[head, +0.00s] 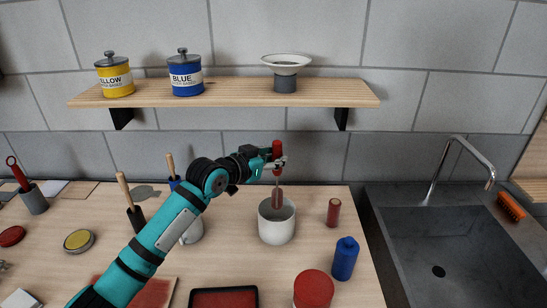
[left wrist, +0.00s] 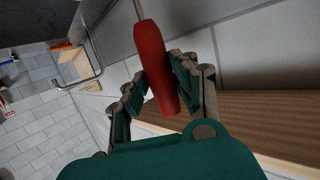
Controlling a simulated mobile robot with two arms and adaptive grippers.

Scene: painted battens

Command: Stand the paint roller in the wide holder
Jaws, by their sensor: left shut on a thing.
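The paint roller has a red handle (head: 277,148), a thin metal rod and a dark red sleeve (head: 277,198). My left gripper (head: 278,163) is shut on the handle, and the roller hangs nearly upright, sleeve down. The wide holder (head: 277,229) is a white round pot directly below it. The sleeve's lower end overlaps the pot's opening in the head view; I cannot tell how far inside it is. In the left wrist view the red handle (left wrist: 155,70) lies between both fingers. My right gripper is not in view.
A small red cylinder (head: 333,212), a blue bottle (head: 344,259) and a red tin (head: 313,290) stand right of the pot. A red paint tray (head: 224,300) lies in front. A wooden shelf (head: 225,94) with tins runs above. A sink (head: 455,255) is at right.

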